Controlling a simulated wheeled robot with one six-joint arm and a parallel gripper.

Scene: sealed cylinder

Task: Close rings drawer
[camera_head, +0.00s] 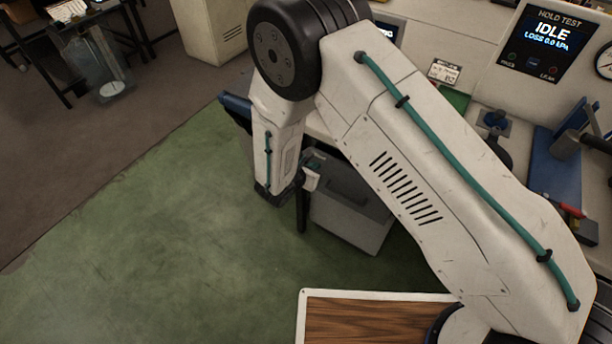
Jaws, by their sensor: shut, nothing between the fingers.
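My arm crosses the view from the bottom right, bends at a dark elbow and hangs down beside the bench. My gripper (302,218) is at its lower end, small and dark, partly hidden by the wrist, and shut with nothing in it. A grey box-like unit (352,222) stands low under the bench, just right of my gripper. My arm hides part of it. I cannot tell whether it holds the rings drawer or how far any drawer is out. No label reading rings shows. I cannot tell whether my gripper touches the unit.
The workbench carries a hold test panel (547,42) reading IDLE, a blue fixture (553,175) and a small label card (444,72). A pale cabinet (211,24) and a dark table (75,47) stand at the back. The green floor (150,240) at left is clear.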

